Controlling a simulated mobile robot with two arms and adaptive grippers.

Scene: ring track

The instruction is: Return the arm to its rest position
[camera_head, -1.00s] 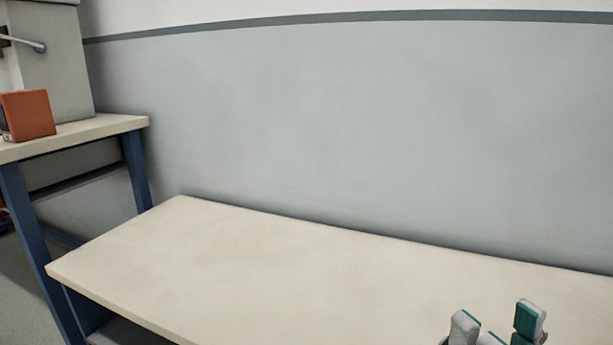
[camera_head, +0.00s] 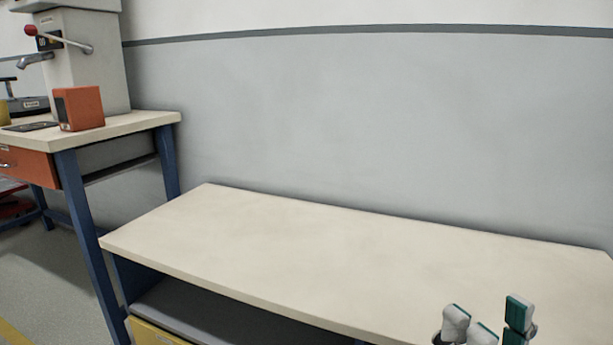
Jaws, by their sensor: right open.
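My right gripper (camera_head: 486,322) shows at the bottom right of the head view, with grey and teal fingers. Its fingers are apart and nothing shows between them. It appears in front of the near part of the low workbench (camera_head: 300,235), whose pale top is bare. I cannot tell its height over the bench. The rest of the right arm is below the frame. My left gripper is not in view.
A taller bench (camera_head: 145,122) with blue legs stands at the left. It bears an orange box (camera_head: 79,108) and a grey machine (camera_head: 95,65) with a red-knobbed lever. A yellow drawer (camera_head: 155,334) sits under the low bench. A grey wall (camera_head: 380,120) closes the back. Floor shows at lower left.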

